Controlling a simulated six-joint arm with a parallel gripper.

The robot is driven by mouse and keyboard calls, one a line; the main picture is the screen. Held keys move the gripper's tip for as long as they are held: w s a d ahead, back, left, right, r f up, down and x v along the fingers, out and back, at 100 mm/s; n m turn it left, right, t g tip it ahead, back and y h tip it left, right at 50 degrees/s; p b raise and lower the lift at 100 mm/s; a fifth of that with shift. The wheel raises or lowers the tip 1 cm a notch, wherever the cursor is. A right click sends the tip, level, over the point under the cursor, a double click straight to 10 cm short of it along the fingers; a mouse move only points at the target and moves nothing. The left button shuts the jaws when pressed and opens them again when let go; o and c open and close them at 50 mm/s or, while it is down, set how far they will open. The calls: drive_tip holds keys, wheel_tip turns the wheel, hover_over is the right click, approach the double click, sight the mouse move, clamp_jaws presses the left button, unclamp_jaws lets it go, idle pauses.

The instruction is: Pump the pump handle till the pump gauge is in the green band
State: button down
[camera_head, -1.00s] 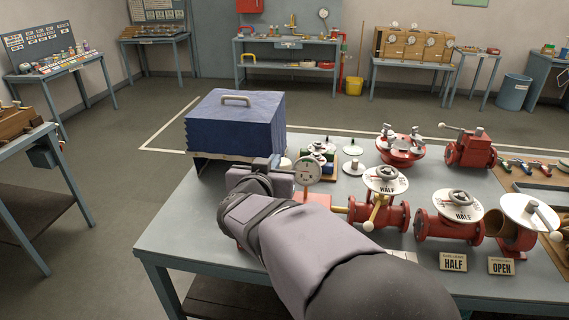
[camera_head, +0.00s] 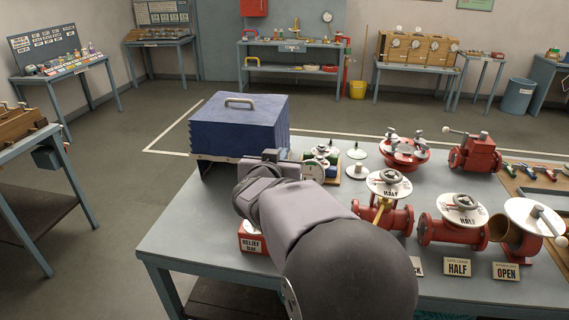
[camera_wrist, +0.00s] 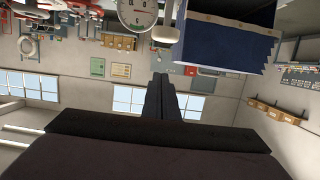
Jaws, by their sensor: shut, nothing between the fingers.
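My gripper (camera_head: 276,156) is shut and empty, in front of the blue bellows box at the left end of the table. In the wrist view its fingertips (camera_wrist: 160,80) are together and point at the far wall. A gauge dial (camera_wrist: 137,12) also shows upside down at the top of the wrist view.
The blue bellows box (camera_head: 238,123) stands behind my gripper. A red block labelled RELIEF (camera_head: 252,240) is left of my arm. Red valves with white discs (camera_head: 463,208) crowd the right side. The table's front left corner (camera_head: 165,245) is bare.

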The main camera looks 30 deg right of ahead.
drive_tip(key=w+d+f, duration=0.3)
drive_tip(key=shift+w+d+f, duration=0.15)
drive_tip(key=shift+f, duration=0.95)
wheel_tip(320, 180, down, 5)
drive_tip(key=b, duration=0.3)
drive_tip(key=shift+b, duration=0.3)
